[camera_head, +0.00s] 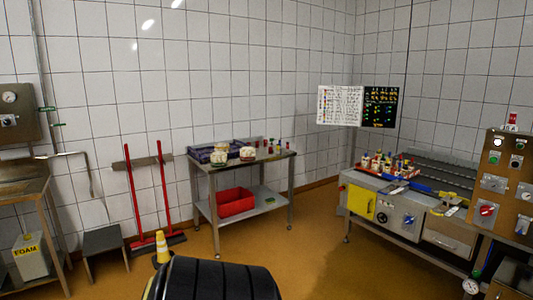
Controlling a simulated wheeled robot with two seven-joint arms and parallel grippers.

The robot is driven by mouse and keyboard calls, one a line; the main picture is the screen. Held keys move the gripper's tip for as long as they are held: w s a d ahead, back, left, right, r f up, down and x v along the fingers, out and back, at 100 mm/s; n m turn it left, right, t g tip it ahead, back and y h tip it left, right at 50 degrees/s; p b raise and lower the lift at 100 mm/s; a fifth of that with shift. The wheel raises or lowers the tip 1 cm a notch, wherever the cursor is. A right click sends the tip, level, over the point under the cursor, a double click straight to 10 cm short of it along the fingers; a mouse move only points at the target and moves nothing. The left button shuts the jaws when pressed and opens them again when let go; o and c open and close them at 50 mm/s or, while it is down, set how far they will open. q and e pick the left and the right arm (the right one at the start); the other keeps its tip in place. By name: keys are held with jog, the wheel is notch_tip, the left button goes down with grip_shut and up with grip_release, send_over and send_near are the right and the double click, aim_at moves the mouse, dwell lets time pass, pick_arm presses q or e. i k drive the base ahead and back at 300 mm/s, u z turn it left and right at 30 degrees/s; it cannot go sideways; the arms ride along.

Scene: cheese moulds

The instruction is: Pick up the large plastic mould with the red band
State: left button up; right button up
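Two small pale, round objects that look like moulds stand on the steel table by the far wall, one at the left (218,158) and one at the right (247,154). They are too small and far away for me to tell whether either has a red band. Neither of my grippers is in view.
The wheeled steel table (275,155) also bears a dark purple crate (200,154) and small bottles; a red bin (236,202) is on its lower shelf. A yellow-and-white cone (162,247) stands left. A conveyor machine (385,207) is right. Brown floor (320,255) between is clear.

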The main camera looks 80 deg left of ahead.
aim_at(245, 152)
jog(key=u, duration=0.05)
jog(key=k, duration=0.3)
jog(key=u, duration=2.25)
jog(key=i, duration=1.85)
jog(key=u, duration=0.6)
jog(key=i, duration=1.55)
jog(key=z, duration=0.1)
